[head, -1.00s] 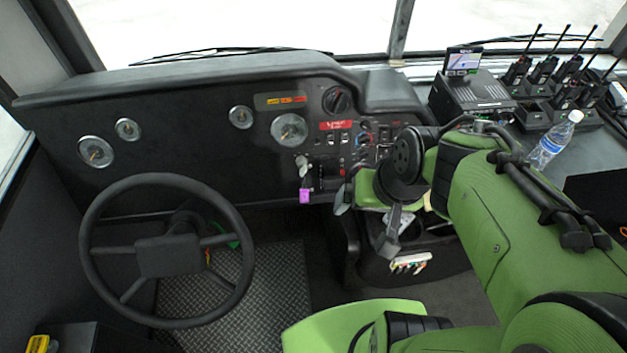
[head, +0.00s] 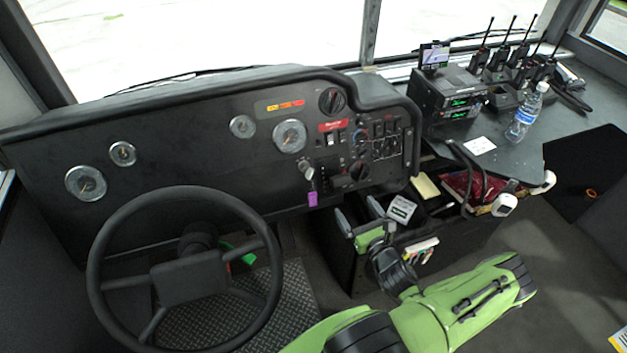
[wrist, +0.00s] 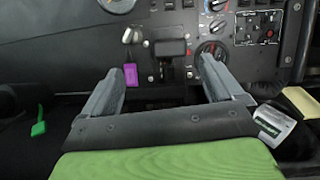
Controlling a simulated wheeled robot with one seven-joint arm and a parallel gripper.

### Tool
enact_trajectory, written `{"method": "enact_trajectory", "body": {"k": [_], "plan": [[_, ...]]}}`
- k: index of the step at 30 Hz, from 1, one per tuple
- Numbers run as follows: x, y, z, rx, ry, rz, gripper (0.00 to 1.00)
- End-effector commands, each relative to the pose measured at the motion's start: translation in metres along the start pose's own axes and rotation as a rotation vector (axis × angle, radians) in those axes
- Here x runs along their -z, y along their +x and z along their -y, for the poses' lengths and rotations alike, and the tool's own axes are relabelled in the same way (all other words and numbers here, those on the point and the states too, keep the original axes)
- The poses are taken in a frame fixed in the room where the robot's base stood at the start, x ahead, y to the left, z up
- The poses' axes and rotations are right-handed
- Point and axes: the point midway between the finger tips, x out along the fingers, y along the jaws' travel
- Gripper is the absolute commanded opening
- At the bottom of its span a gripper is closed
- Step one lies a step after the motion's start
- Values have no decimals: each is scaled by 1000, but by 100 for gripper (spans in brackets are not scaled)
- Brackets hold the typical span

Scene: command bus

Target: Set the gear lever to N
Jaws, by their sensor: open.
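To the right of the steering wheel, a small upright black selector (head: 323,178) sits on the dashboard beside the key with a purple tag (head: 312,199). It looks like the gear lever, but its markings and setting are too small to read. In the wrist view the selector (wrist: 171,50) lies beyond and between my fingers, right of the purple tag (wrist: 131,76). My gripper (head: 359,214) is open and empty, below and to the right of the selector in the head view. Its fingers (wrist: 158,80) do not appear to touch anything.
The steering wheel (head: 180,275) stands at the left. A round knob (wrist: 211,50) on the dashboard is partly hidden by my right finger in the wrist view. An open console bin (head: 455,210) with papers lies to the right. A bottle (head: 525,112) and radios stand on the right shelf.

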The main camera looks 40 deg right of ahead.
Motion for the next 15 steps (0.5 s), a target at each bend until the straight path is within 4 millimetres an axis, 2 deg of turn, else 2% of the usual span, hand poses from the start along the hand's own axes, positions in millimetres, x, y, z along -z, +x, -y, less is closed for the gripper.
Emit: {"method": "enact_trajectory", "body": {"k": [2, 5, 8, 15], "plan": [[7, -4, 9, 59, 53, 3, 94], [8, 2, 12, 68, 60, 4, 94], [8, 20, 11, 63, 56, 5, 94], [8, 81, 14, 61, 51, 6, 94]]}}
